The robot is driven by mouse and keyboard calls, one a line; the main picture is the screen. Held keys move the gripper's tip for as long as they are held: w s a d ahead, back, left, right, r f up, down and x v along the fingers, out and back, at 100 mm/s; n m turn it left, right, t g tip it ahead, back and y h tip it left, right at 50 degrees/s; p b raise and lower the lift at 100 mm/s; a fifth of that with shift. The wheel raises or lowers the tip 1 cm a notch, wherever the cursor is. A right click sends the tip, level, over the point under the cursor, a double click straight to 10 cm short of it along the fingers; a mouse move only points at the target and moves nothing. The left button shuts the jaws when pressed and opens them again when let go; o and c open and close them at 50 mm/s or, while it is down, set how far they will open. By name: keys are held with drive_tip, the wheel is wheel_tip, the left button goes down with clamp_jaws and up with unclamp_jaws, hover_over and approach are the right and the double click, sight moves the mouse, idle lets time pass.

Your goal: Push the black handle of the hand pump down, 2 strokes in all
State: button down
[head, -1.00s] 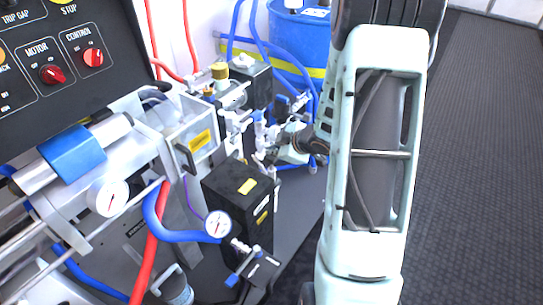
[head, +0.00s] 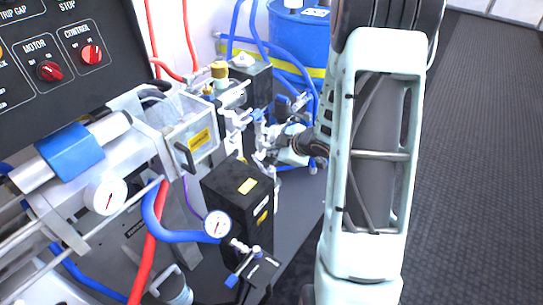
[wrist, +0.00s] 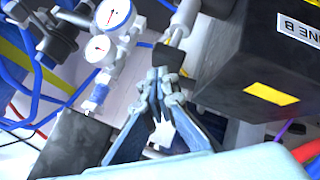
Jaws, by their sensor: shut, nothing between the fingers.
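In the wrist view, the black handle (wrist: 168,60) is a short dark cylinder on the end of a silver rod. My gripper (wrist: 163,78) is shut and empty, with its fingertips right at the handle. Whether they touch it I cannot tell. In the head view, my gripper (head: 266,150) is among the silver fittings between the black boxes. The handle cannot be made out there.
A black box with a yellow label (wrist: 268,94) stands close on the right in the wrist view. Gauges (wrist: 113,14) and blue hoses are on the left. In the head view, a blue drum (head: 298,35) stands behind, and dark floor (head: 480,150) is clear at right.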

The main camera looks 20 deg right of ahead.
sight(272, 159)
drive_tip(key=shift+f+b, duration=0.85)
drive_tip(key=shift+f, duration=0.3)
idle(0.6)
drive_tip(key=shift+s+r, duration=0.1)
drive_tip(key=shift+r, duration=0.05)
drive_tip(key=shift+r+p, duration=1.95)
drive_tip(key=shift+p, duration=0.15)
wheel_tip(272, 159, up, 5)
drive_tip(key=p, duration=0.5)
drive_tip(key=shift+r, duration=0.15)
idle(0.8)
